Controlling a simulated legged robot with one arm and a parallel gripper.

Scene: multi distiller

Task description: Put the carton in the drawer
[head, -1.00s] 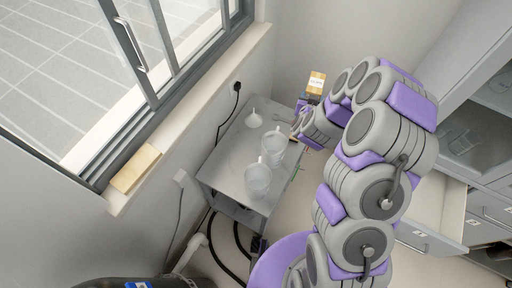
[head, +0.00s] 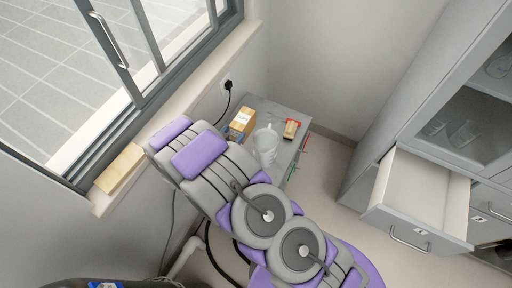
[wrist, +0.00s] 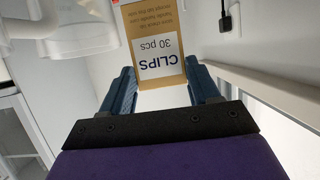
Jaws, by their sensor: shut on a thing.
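The tan carton (wrist: 155,45), with a white label reading CLIPS 30 pcs, is between the two blue fingers of my gripper (wrist: 160,70) in the wrist view. My gripper is shut on it. In the head view the carton (head: 243,120) shows above the back left part of the small table, beside the windowsill. The carton is well to the left of the drawer.
The small grey table (head: 262,104) holds clear glassware (head: 266,145) and a small tan box (head: 290,130) with red beside it. A wooden block (head: 119,169) lies on the windowsill. A plug (head: 228,86) is on the wall. Floor between table and cabinet is clear.

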